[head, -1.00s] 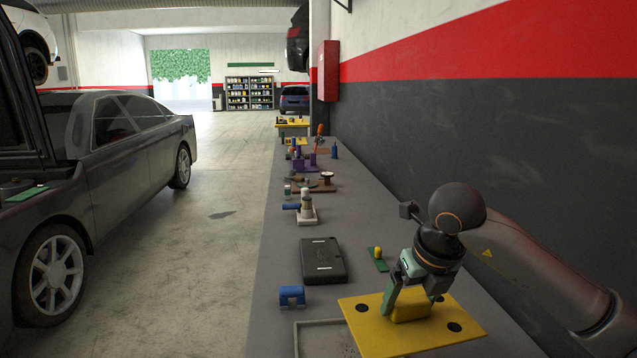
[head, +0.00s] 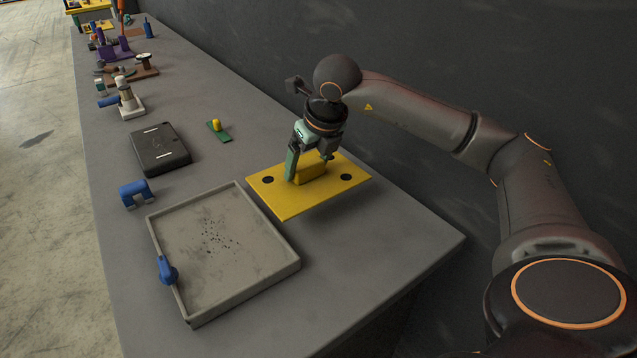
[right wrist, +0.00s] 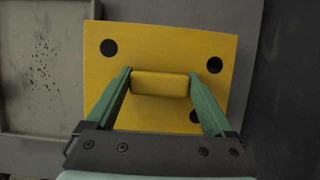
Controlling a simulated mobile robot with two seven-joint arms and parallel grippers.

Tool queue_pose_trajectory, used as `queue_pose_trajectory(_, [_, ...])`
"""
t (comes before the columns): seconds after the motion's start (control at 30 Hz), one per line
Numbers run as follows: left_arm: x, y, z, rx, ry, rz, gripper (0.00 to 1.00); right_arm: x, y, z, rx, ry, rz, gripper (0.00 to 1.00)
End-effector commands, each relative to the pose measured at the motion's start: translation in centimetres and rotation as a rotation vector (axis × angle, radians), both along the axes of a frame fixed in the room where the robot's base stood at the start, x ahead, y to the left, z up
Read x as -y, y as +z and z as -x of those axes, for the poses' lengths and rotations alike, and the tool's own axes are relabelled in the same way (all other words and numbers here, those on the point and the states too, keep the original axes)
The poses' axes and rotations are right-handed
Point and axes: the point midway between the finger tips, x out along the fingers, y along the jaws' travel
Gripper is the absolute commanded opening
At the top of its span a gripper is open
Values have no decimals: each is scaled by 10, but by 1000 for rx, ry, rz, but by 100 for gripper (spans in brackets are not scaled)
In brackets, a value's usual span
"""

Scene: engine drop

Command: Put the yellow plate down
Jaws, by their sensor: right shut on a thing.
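The yellow plate (head: 291,200) is a flat rectangle with black round spots and a raised yellow block (head: 310,172) on top. In the head view it is over the grey bench, to the right of the shallow tray. I cannot tell for sure whether it touches the bench. My right gripper (head: 308,163) is shut on the block from above. In the right wrist view the green fingers (right wrist: 160,84) press on both ends of the block, and the plate (right wrist: 165,45) spreads out beyond them. My left gripper is not in view.
The grey tray (head: 291,262) with dark specks has a blue clamp (head: 167,270) on its left rim. A blue part (head: 136,194), a black case (head: 160,149) and a small green piece (head: 219,135) lie on the bench (head: 380,244). The bench's front right corner is clear.

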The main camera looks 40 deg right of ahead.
Motion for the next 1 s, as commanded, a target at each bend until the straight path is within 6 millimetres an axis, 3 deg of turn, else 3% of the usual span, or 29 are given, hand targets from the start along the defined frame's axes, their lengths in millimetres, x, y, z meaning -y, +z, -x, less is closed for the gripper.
queue_pose_trajectory(0.33, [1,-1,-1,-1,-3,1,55,26,-31,9,0,-2,1,10])
queue_pose_trajectory(0.5, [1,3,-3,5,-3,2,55,23,-54,8,1,0,-1,10])
queue_pose_trajectory(0.9, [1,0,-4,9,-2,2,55,23,-62,8,4,1,-1,10])
queue_pose_trajectory(0.93, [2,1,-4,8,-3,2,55,23,-62,8,1,0,-1,89])
queue_pose_trajectory(1.0, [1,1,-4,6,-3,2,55,23,-61,8,1,0,-1,97])
